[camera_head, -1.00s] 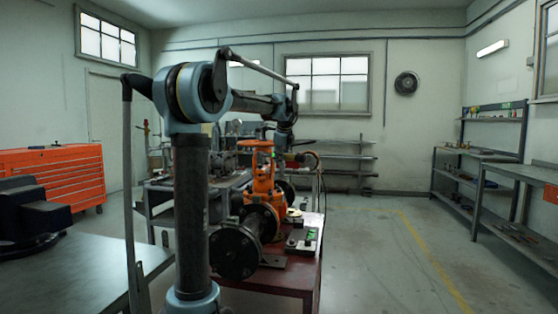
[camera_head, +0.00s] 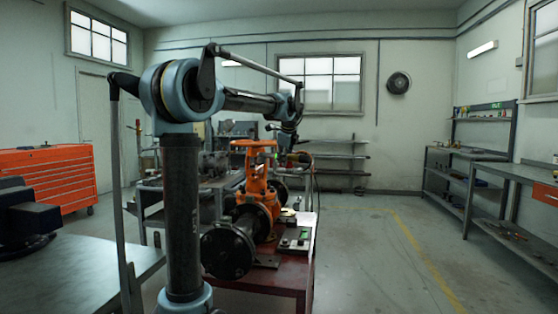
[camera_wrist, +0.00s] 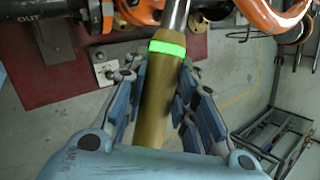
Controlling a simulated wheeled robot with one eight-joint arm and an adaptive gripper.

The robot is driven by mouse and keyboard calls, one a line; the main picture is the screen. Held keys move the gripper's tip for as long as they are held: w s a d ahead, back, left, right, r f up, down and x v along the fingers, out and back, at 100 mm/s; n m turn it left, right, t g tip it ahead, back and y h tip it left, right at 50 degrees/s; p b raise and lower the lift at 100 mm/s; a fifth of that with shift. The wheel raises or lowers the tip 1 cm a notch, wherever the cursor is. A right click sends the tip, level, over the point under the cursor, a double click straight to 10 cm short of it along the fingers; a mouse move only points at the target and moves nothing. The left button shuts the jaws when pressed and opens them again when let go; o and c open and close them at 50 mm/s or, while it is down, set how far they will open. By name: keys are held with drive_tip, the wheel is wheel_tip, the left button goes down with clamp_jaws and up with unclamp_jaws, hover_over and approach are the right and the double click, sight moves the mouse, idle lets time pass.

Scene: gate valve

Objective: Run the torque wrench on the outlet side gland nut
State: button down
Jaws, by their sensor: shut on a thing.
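In the wrist view my gripper (camera_wrist: 156,88) is shut on the torque wrench (camera_wrist: 156,108), around its olive-gold handle. The wrench has a bright green band, and its silver shaft runs out of the top of the picture, so its head is hidden. Orange valve parts show beyond it at the top. In the head view the orange gate valve (camera_head: 258,180) stands on the dark red bench (camera_head: 285,280), with my gripper (camera_head: 287,152) just right of its upper part. The outlet side gland nut cannot be made out.
A black flanged pipe end (camera_head: 228,250) is at the valve's near side. A small plate with a green mark (camera_head: 303,235) lies on the bench at right. The orange tool chest (camera_head: 45,178) is at far left. The floor right of the bench is clear.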

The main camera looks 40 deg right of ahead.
sight(302, 158)
drive_tip(key=shift+s+d, duration=0.45)
drive_tip(key=shift+s, duration=0.9)
drive_tip(key=shift+s+d, duration=0.45)
drive_tip(key=shift+s, duration=0.9)
drive_tip(key=shift+s+d, duration=0.45)
drive_tip(key=shift+s, duration=1)
